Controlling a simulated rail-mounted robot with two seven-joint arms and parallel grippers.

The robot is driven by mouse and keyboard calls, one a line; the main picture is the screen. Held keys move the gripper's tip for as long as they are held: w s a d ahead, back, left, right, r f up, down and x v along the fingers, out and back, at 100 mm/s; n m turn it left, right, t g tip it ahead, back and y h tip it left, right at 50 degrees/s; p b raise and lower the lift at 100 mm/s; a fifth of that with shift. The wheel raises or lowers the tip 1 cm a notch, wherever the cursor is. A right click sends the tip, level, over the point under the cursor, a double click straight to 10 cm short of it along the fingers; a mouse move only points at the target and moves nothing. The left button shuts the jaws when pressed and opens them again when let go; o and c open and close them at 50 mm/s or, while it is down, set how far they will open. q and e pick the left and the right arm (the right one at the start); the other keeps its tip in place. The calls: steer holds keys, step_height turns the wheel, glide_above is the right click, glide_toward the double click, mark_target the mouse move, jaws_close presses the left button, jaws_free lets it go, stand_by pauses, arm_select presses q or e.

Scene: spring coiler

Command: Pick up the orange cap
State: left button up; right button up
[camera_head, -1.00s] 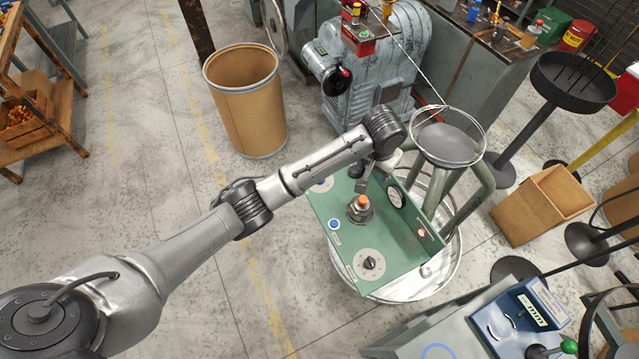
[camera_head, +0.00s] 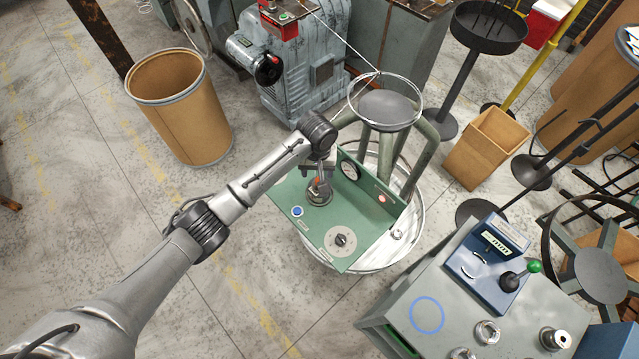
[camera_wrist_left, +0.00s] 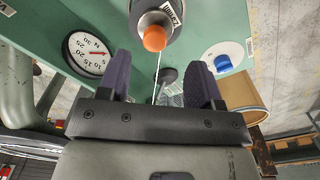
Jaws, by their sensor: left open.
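The orange cap (camera_wrist_left: 155,38) sits on top of a round grey metal fitting (camera_wrist_left: 155,16) on the green panel (camera_wrist_left: 192,45). In the head view the cap (camera_head: 316,182) is a small orange patch, partly covered by my left gripper (camera_head: 320,176). In the left wrist view my left gripper (camera_wrist_left: 161,72) is open, its two dark fingers apart and empty. There the cap lies beyond the fingertips, roughly in line with the gap between them. I cannot tell the exact distance. My right gripper is not in view.
A round gauge (camera_head: 349,171) stands close to the gripper on the panel's upright plate. A blue button (camera_head: 297,211) and a black dial (camera_head: 341,240) are on the panel. A wire-ringed stand (camera_head: 385,107) rises behind. A blue control box (camera_head: 487,268) is at right.

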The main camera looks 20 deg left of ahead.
arm_select(q)
steer(key=shift+d+f, duration=0.15)
steer(key=shift+f, duration=1.3)
steer(key=shift+d+f, duration=0.15)
steer(key=shift+f, duration=1.3)
steer(key=c, duration=1)
steer(key=shift+c, duration=0.4)
steer(key=shift+r, duration=0.15)
